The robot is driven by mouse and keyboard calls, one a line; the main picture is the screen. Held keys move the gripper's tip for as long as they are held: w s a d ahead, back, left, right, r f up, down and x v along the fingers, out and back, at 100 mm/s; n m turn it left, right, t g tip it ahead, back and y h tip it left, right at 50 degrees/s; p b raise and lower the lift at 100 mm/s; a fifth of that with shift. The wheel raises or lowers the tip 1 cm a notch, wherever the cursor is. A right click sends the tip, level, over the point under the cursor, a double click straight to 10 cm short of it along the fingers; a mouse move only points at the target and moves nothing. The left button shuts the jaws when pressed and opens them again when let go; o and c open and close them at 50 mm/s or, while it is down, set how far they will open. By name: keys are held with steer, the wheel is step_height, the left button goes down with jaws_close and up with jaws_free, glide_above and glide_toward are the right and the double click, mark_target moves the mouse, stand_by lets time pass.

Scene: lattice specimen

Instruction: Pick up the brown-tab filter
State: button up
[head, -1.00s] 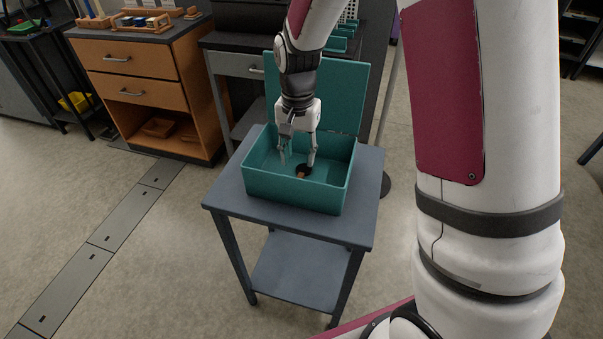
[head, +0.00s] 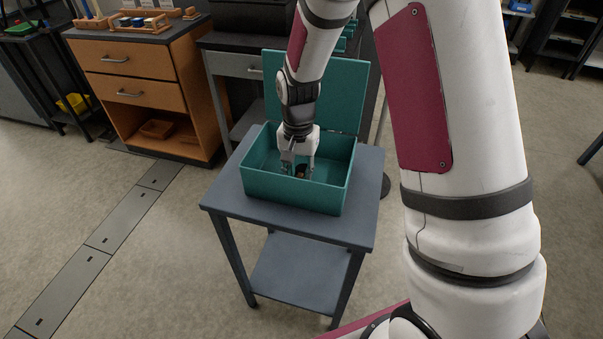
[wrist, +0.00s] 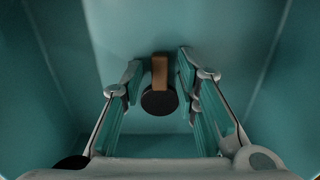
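The brown-tab filter (wrist: 159,98) is a dark round disc with a brown tab. In the wrist view it lies on the floor of the teal box, between and just beyond my fingertips. In the head view only a small dark and brown part of the filter (head: 301,171) shows over the box's front wall. My gripper (wrist: 158,75) is open, with a finger on each side of the filter and a gap to both. In the head view my gripper (head: 301,174) points down inside the box, its fingertips partly hidden by the front wall.
The teal box (head: 292,193) stands on a small grey table (head: 225,198), its lid (head: 340,95) raised at the back. The box walls surround my gripper closely. A wooden drawer cabinet (head: 135,75) stands at the left.

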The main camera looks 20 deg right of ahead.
jaws_close()
